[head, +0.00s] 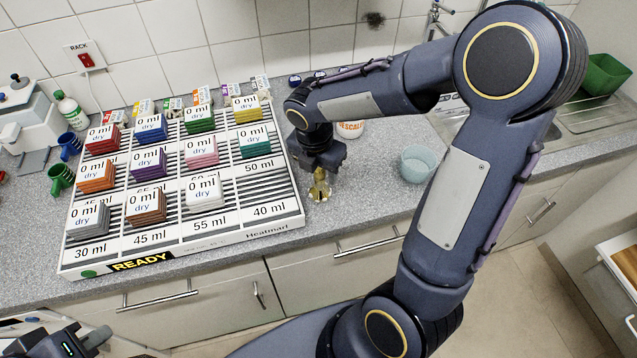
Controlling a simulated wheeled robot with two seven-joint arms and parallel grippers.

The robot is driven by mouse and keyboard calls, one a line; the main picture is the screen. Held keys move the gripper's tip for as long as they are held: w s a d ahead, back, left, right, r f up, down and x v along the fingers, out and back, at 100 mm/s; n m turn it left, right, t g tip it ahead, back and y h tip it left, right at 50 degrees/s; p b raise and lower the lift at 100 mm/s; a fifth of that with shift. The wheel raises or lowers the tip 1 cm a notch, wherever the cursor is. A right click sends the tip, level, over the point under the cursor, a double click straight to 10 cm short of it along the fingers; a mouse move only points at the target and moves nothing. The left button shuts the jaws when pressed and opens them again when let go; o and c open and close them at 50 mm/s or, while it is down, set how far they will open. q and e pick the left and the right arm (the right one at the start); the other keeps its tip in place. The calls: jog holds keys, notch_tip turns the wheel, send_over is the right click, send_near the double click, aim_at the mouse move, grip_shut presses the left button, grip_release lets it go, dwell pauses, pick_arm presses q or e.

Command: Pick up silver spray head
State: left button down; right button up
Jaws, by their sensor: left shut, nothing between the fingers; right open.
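A small shiny, brass-toned piece (319,187) stands upright on the grey counter, just right of the rack. I cannot tell if it is the silver spray head; no clearly silver one shows. My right gripper (320,168) is directly above it, pointing down, with its open fingers at the piece's top. The hand partly hides the fingers and the piece's upper part. I cannot see a firm hold. My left gripper (78,342) is low at the bottom left corner, away from the counter, shut and empty.
A white slatted rack (262,236) holds several coloured blocks labelled "0 ml dry". A pale blue cup (416,166) stands right of my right gripper. The tiled wall and a red switch (86,60) are behind.

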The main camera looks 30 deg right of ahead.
jog(key=shift+d+f, duration=0.1)
jog(key=shift+f, duration=0.45)
grip_shut()
jog(key=shift+r, duration=0.1)
